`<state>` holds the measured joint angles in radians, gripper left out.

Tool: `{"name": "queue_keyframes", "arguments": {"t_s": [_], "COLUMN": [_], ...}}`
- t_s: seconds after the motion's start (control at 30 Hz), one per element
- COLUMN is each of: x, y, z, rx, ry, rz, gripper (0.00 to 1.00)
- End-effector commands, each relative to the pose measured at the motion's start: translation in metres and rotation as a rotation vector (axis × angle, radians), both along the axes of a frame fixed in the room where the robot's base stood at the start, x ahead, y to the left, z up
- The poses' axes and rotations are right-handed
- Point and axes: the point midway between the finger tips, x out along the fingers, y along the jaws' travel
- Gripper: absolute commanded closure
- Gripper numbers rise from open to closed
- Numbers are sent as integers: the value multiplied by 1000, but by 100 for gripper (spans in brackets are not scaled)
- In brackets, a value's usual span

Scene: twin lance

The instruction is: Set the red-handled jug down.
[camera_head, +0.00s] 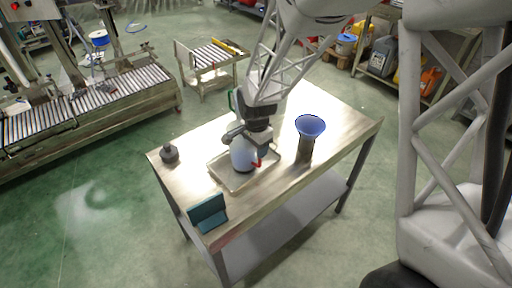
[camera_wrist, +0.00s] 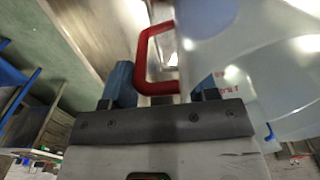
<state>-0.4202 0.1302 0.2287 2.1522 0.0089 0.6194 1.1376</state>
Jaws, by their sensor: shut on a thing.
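The red-handled jug (camera_head: 243,157) is pale and translucent, and looks upright at the tray, below my gripper (camera_head: 250,136). Its red handle (camera_head: 259,162) shows at its right side. In the wrist view the red handle (camera_wrist: 143,62) lies between the blue fingertips of my gripper (camera_wrist: 167,88), which is shut on it. The jug's cloudy body (camera_wrist: 255,60) fills the right of that view. I cannot tell whether its base touches the tray. My wrist hides the jug's top in the head view.
A shallow metal tray (camera_head: 232,186) lies on the steel table (camera_head: 335,112). A blue funnel (camera_head: 310,126) stands on a dark cylinder to the right. A dark knobbed object (camera_head: 169,153) is at the left. A teal block (camera_head: 207,213) is at the front. A green part (camera_head: 232,99) shows behind my arm.

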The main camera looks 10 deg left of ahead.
Motion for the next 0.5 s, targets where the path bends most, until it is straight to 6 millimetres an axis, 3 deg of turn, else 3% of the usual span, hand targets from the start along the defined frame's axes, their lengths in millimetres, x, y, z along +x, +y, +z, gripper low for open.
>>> {"name": "queue_keyframes", "arguments": {"t_s": [0.5], "x": [0], "y": [0], "z": [-6], "rx": [0], "ry": [0], "rz": [0], "gripper": [83]}}
